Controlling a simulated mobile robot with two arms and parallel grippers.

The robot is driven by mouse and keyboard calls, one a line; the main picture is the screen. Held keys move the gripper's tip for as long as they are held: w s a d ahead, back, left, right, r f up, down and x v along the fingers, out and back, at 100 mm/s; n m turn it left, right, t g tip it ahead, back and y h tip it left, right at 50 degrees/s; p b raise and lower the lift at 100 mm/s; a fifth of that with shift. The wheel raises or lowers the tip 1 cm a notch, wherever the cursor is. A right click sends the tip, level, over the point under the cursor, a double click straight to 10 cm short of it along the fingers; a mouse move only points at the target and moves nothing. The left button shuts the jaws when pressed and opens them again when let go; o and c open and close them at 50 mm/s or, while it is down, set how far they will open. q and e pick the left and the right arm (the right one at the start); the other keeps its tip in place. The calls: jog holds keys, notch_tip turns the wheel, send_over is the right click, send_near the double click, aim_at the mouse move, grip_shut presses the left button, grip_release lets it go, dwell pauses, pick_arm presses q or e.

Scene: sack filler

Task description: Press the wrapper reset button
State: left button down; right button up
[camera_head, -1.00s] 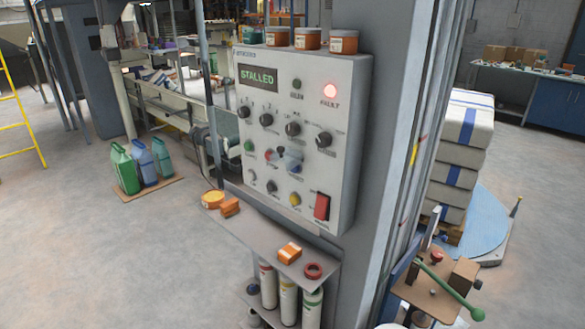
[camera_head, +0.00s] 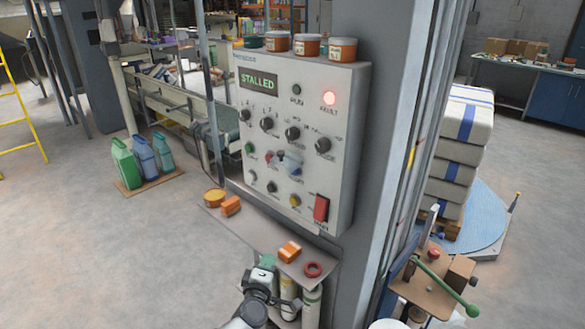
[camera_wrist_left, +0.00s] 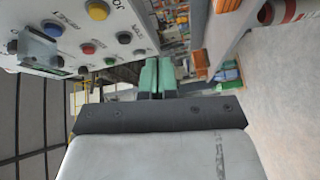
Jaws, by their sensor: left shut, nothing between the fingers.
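The grey control panel (camera_head: 303,110) hangs on a column, its display reading STALLED and its fault lamp (camera_head: 330,98) lit red. It carries dark knobs, a green button (camera_head: 249,147), a red button (camera_head: 269,158), a blue button (camera_head: 295,168), a yellow button (camera_head: 295,201) and a red rocker switch (camera_head: 321,208). My left gripper (camera_head: 267,263) is below the panel, near the shelf, touching no button. In the left wrist view its green fingertips (camera_wrist_left: 157,77) are together and empty, with the panel (camera_wrist_left: 125,40) at upper left. My right gripper is not in view.
Tubs (camera_head: 308,44) stand on the panel's top. A wooden stand with a green lever (camera_head: 445,287) is at right.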

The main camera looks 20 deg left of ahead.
pick_arm(q)
jog(key=w+a+r+n+y, duration=0.1)
jog(key=r+n, duration=0.4)
jog(key=r, duration=0.5)
jog(key=w+a+r+n+t+y+p, duration=0.1)
jog(key=w+a+r+n+y, duration=0.1)
jog(key=r+n, duration=0.4)
notch_tip(320, 180, up, 4)
jog(key=shift+a+y, duration=0.4)
jog(key=shift+y, duration=0.5)
jog(key=shift+w+f, duration=0.1)
jog(key=w+d+b, duration=0.3)
jog(key=w+b, duration=0.1)
jog(key=w, duration=0.4)
jog(key=shift+b, duration=0.3)
jog(key=shift+w, duration=0.1)
